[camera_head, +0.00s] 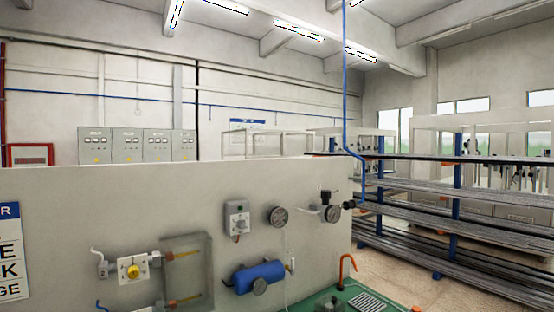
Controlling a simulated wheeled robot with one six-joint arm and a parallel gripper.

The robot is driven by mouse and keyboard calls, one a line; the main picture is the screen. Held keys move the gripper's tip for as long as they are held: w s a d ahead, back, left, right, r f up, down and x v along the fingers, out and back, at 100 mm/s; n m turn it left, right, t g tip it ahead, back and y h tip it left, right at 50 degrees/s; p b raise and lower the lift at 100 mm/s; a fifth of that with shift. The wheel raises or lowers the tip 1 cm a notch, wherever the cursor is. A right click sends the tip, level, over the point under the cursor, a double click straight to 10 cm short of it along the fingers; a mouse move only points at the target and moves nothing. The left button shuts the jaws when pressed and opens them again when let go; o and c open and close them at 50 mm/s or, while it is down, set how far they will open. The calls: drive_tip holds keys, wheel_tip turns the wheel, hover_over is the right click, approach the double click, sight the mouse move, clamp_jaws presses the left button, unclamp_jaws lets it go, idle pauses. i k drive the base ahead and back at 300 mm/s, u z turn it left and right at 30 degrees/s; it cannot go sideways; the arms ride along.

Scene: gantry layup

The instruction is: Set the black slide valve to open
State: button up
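A small black fitting (348,204) sits at the right edge of the light panel (110,210), at the end of a blue pipe. It may be the black slide valve, but it is too small to tell its setting. Left of it is a round gauge (332,213) with a black cap (326,196) above it. My gripper is not in view.
The panel also carries a grey box (236,219), another gauge (277,216), a blue cylinder (258,276) and a yellow knob (133,271). A green surface (330,301) with an orange hooked pipe (345,266) is below right. Racks of bars (480,220) stand beyond; some floor (400,265) is bare.

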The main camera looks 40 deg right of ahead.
sight(351, 203)
drive_tip(key=z, duration=1.85)
